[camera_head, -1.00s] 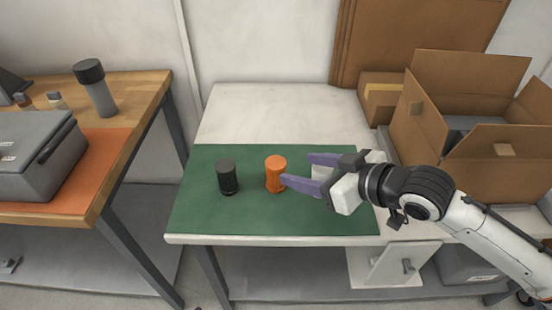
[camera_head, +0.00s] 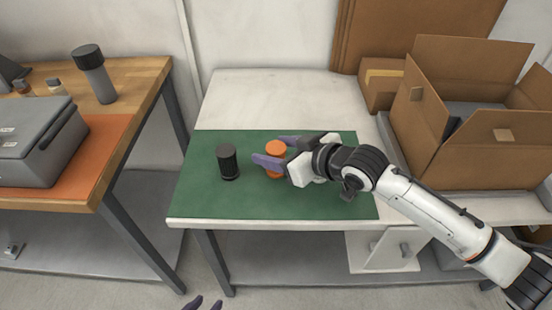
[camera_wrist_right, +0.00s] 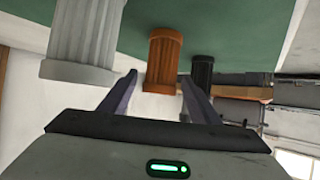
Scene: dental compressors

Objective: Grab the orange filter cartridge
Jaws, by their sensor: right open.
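The orange filter cartridge (camera_head: 275,147) stands upright on the green mat (camera_head: 210,203), partly hidden by my right gripper (camera_head: 272,152). My right gripper is open, with one purple finger on each side of the cartridge. In the right wrist view the orange cartridge (camera_wrist_right: 161,62) shows between the two fingertips of the right gripper (camera_wrist_right: 158,90), with its near end at tip level; I cannot tell whether either finger touches it.
A black cartridge (camera_head: 227,162) stands left of the orange one; the right wrist view shows it too (camera_wrist_right: 202,72). A pale ribbed cylinder (camera_wrist_right: 83,40) is close beside a finger there. An open cardboard box (camera_head: 440,150) stands at the right. The table's back is clear.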

